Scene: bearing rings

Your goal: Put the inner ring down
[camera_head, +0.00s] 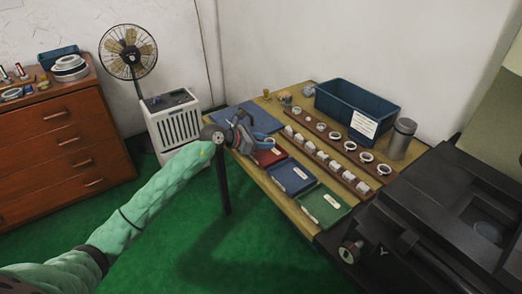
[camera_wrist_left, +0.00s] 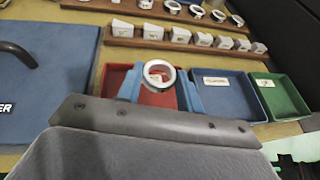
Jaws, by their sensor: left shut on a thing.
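My left gripper (camera_head: 262,139) reaches over the near left part of the workbench, close to the red tray (camera_head: 268,157). In the left wrist view its two blue fingers (camera_wrist_left: 160,92) are shut on a shiny silver ring (camera_wrist_left: 158,67), the inner ring. The ring is tilted toward the camera, and a white label shows through its opening. Behind it lies the red tray (camera_wrist_left: 115,78), partly hidden by the fingers and ring. I cannot tell the gap between the ring and the tray. The right gripper is not in view.
A blue tray (camera_head: 290,178) and a green tray (camera_head: 322,206) stand beside the red one. Behind them are wooden racks with white blocks (camera_head: 323,157) and rings (camera_head: 350,146).

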